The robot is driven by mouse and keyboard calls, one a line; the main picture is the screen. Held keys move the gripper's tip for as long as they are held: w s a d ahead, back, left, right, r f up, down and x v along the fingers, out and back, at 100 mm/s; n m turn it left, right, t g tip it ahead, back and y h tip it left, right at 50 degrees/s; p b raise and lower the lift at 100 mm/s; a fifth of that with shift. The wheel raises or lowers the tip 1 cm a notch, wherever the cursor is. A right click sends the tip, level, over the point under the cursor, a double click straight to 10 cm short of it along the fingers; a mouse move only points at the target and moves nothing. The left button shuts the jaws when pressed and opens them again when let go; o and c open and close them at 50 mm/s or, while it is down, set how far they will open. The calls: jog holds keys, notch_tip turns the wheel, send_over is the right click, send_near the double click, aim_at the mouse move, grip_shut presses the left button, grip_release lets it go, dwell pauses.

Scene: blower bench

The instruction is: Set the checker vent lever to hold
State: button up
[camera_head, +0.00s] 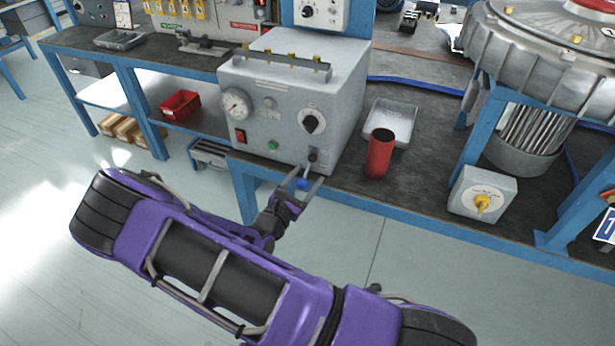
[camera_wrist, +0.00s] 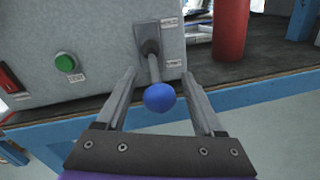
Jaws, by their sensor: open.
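The checker (camera_head: 270,110) is a grey box on the bench with a gauge, a dark knob and a green button. Its vent lever (camera_wrist: 153,70) is a metal rod ending in a blue ball (camera_wrist: 160,97), low on the front panel's right side. The rod slants out and down from its pivot (camera_wrist: 150,48). One small label sits above right of the pivot and seems to read HOLD; another sits lower right. My gripper (camera_wrist: 158,76) is open, one finger on each side of the lever, with gaps visible. In the head view my gripper (camera_head: 311,176) is at the panel's lower right.
A red cylinder (camera_head: 380,155) stands right of the checker, near the bench's front edge. A grey tray (camera_head: 402,112) lies behind it. A grey box with a yellow knob (camera_head: 483,193) stands farther right. The blue bench edge (camera_wrist: 260,92) runs below the panel.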

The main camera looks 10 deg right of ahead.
jog(key=shift+w+d, duration=0.25)
jog(key=shift+w, duration=0.05)
jog(key=shift+c, duration=0.2)
grip_shut()
dwell(1.1)
